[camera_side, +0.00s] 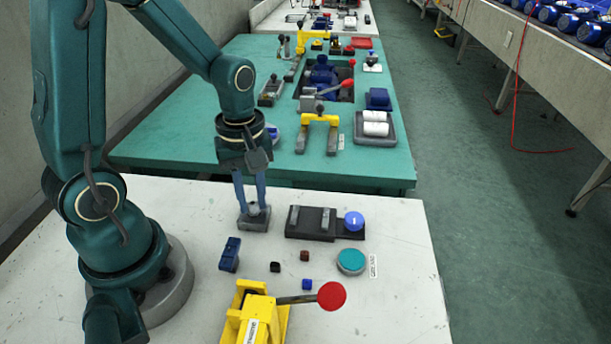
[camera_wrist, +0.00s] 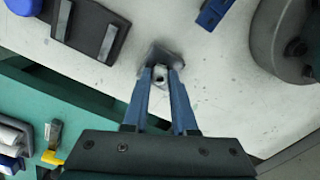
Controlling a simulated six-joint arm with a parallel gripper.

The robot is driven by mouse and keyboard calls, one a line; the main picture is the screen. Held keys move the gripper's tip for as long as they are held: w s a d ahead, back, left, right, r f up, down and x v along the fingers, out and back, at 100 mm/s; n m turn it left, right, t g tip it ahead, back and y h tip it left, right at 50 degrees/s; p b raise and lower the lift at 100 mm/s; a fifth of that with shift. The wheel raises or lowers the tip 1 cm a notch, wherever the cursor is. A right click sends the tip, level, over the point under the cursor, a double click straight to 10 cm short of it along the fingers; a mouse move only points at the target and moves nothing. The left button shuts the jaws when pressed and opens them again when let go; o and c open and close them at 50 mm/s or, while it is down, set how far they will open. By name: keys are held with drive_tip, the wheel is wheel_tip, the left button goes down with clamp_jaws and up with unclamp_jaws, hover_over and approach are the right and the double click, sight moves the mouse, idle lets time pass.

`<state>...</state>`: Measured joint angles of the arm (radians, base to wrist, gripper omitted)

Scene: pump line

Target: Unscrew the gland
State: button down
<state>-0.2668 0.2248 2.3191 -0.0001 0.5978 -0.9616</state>
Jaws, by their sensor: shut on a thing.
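My gripper (camera_side: 258,207) points straight down over the white table, its two blue fingers close together. In the wrist view the fingertips (camera_wrist: 161,72) are shut on the gland (camera_wrist: 159,79), a small grey round piece with a dark hole. The gland sits at a grey block (camera_side: 252,222), which also shows in the wrist view (camera_wrist: 153,53). The block rests on the table. The fingers hide part of the gland, and I cannot tell how far it is screwed in.
A dark fixture (camera_side: 313,225) with a blue knob (camera_side: 354,221) stands right of the block. A blue part (camera_side: 230,254), several small cubes, a teal button (camera_side: 351,261) and a yellow lever unit (camera_side: 254,310) with a red ball (camera_side: 331,296) lie nearer. The green table (camera_side: 180,137) stands behind.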

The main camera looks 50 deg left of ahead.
drive_tip(key=n, duration=0.5)
drive_tip(key=shift+n, duration=1)
drive_tip(key=n, duration=0.4)
drive_tip(key=shift+n, duration=1.5)
